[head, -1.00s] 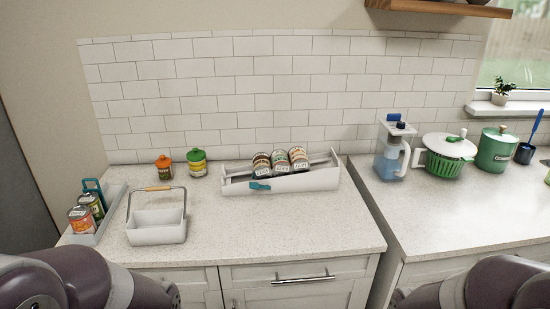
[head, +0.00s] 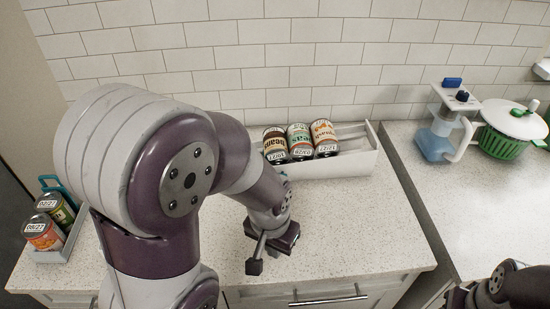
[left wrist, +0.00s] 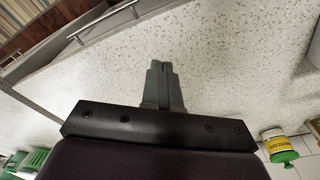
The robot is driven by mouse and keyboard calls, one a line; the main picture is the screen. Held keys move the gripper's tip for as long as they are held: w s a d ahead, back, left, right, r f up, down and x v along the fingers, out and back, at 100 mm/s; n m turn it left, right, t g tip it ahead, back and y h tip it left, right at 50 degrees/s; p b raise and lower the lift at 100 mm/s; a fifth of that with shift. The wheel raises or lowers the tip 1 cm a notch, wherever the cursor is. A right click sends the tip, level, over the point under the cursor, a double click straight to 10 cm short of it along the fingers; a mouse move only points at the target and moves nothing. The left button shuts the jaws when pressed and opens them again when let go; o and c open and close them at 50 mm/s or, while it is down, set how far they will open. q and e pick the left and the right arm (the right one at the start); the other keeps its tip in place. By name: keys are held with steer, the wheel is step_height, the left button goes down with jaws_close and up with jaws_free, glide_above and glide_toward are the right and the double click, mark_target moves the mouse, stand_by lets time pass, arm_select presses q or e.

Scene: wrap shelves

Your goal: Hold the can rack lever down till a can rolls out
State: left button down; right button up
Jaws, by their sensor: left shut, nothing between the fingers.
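The white can rack (head: 345,164) stands against the tiled wall in the head view. My right gripper is out of view.
A grey tray with an orange can (head: 43,234) and a green can (head: 58,208) is at the left. A blue-and-white pitcher (head: 440,138) and a green-and-white spinner (head: 505,133) stand right. A yellow jar (left wrist: 276,144) shows in the left wrist view.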

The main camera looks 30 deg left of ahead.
arm_select(q)
step_height(320, 180, up, 13)
steer(key=n+g+y+p, duration=0.25)
steer(key=n+p, duration=0.45)
steer(key=p, duration=1.3)
glide_above(276, 146)
steer(key=s+d, duration=0.3)
steer(key=s, duration=0.1)
steer(key=shift+d+r, duration=0.1)
steer(key=shift+r, duration=0.15)
steer(key=b+x, duration=0.2)
steer(key=x, duration=1.1)
steer(key=shift+s+d, duration=0.1)
steer(key=shift+s, duration=0.05)
steer(key=shift+f, duration=0.55)
